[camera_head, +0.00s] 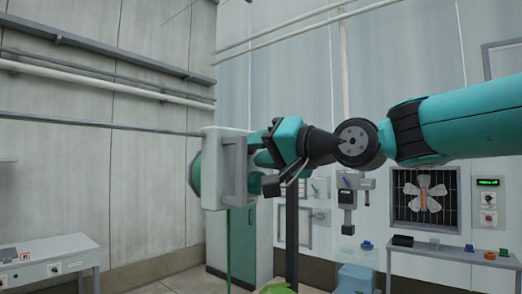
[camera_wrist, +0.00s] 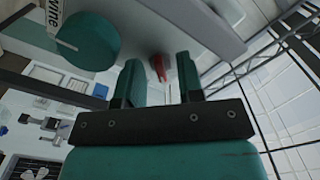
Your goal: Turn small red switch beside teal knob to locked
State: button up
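The small red switch (camera_wrist: 158,68) sticks out from a grey panel in the wrist view. My gripper (camera_wrist: 158,63) is open. Its two teal fingers stand apart, one on either side of the switch in the picture; I cannot tell whether they touch it or how deep they reach. In the head view, my gripper (camera_head: 257,160) is at the light grey box (camera_head: 214,150), and the knob (camera_head: 194,174) shows edge-on at its left. The switch is hidden there.
A grey bracket-like frame (camera_head: 240,170) is on the box, close to my gripper. A dark post (camera_head: 292,235) stands below my arm. A fan grille (camera_head: 425,200) and a small table (camera_head: 455,257) are at the right. A white bench (camera_head: 45,258) is at the lower left.

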jog(key=shift+d, duration=0.1)
dwell(0.3)
jog(key=b+v, duration=0.6)
jog(key=v, duration=1.1)
jog(key=shift+s+f, duration=0.15)
jog(key=s+a+f+n+g+h, duration=0.1)
jog(key=s+f+g+h, duration=0.15)
jog(key=f, duration=0.85)
jog(key=s+a+f+n+g+h, duration=0.1)
jog(key=s+f+g+h, duration=0.15)
jog(key=f, duration=0.85)
jog(key=s+d+f+n+g+h, duration=0.3)
jog(key=s+f+g+h, duration=0.2)
jog(key=s+f, duration=0.7)
notch_tip(320, 180, down, 3)
jog(key=shift+d+r+n+g, duration=0.1)
jog(key=shift+d+n+g, duration=0.15)
jog(key=shift+n+g, duration=0.2)
